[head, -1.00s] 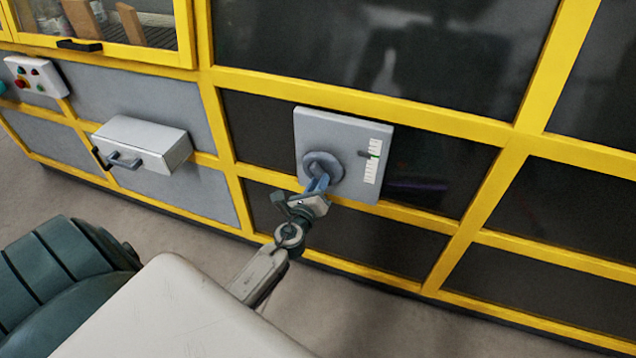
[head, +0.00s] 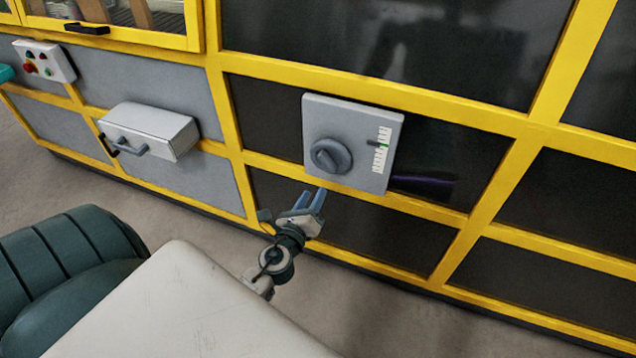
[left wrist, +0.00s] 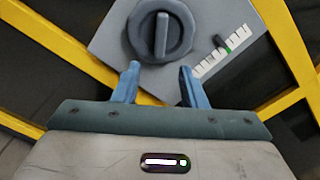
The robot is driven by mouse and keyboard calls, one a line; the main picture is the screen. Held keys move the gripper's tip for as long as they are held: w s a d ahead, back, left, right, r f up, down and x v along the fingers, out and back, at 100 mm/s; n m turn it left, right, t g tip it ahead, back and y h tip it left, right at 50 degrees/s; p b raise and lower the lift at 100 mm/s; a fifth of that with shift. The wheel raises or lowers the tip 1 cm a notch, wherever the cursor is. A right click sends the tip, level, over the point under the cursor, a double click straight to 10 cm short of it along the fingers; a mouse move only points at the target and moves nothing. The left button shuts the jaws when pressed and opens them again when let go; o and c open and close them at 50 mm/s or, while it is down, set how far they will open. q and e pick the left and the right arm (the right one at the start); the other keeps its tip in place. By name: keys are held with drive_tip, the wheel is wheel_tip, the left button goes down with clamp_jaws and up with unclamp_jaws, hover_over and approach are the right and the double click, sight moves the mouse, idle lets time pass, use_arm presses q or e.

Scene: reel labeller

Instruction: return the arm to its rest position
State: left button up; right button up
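My left gripper (head: 311,198) is in front of the machine, just below a grey panel box (head: 372,119) with a round dark knob (head: 330,156). Its two blue fingers are apart with nothing between them. In the left wrist view the open left gripper (left wrist: 160,82) points toward the knob (left wrist: 161,35), which lies beyond the fingertips and apart from them. The box also shows a white scale with a green mark. My right gripper is not in view.
The yellow-framed machine (head: 445,124) with dark panels fills the background. A white drawer box (head: 150,130) with a handle and a button box (head: 44,61) are on its left. Open floor (head: 360,300) lies in front.

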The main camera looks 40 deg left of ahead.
use_arm(q)
drive_tip(key=shift+s+d, duration=0.1)
drive_tip(key=shift+s, duration=0.5)
